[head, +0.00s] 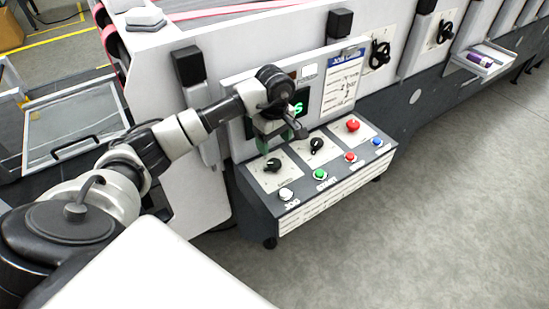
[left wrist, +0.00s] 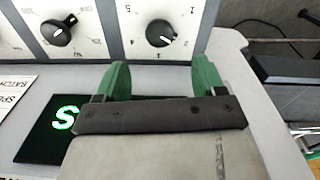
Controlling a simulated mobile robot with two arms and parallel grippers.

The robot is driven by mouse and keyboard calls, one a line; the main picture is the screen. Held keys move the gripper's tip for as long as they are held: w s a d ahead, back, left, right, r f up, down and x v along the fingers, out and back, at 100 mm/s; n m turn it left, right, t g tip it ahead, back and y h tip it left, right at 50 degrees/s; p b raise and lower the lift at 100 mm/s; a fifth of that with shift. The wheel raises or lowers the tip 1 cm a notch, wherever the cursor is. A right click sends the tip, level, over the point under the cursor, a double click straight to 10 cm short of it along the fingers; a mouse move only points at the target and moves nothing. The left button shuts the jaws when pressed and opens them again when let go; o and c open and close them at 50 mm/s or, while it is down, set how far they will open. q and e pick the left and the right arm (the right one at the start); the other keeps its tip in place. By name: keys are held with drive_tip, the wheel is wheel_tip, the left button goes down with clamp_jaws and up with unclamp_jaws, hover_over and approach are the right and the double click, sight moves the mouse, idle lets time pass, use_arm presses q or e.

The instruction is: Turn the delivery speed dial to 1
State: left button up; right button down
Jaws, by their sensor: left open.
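A black dial (left wrist: 161,32) with a white mark sits on a white plate with numerals up to 5, upside down in the left wrist view. It appears to be the left dial (head: 273,164) on the control box in the head view. Its name label is not readable, and I cannot tell surely which numeral it points at. My left gripper (left wrist: 160,76) has its green fingers spread and empty, with the dial just beyond the fingertips and between their lines. In the head view my left gripper (head: 281,141) hangs above and behind this dial. My right gripper is not in view.
A second black dial (head: 317,145) and a red button (head: 353,125) sit to the right on the box. White, green (head: 320,174), red and blue buttons line its front. A display with a green S (head: 298,107) is behind my gripper. The floor at right is clear.

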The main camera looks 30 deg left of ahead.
sight(274, 163)
use_arm(q)
wheel_tip(274, 163, down, 7)
drive_tip(key=shift+f+p, duration=0.1)
drive_tip(key=shift+p, duration=1.15)
drive_tip(key=shift+f, duration=0.5)
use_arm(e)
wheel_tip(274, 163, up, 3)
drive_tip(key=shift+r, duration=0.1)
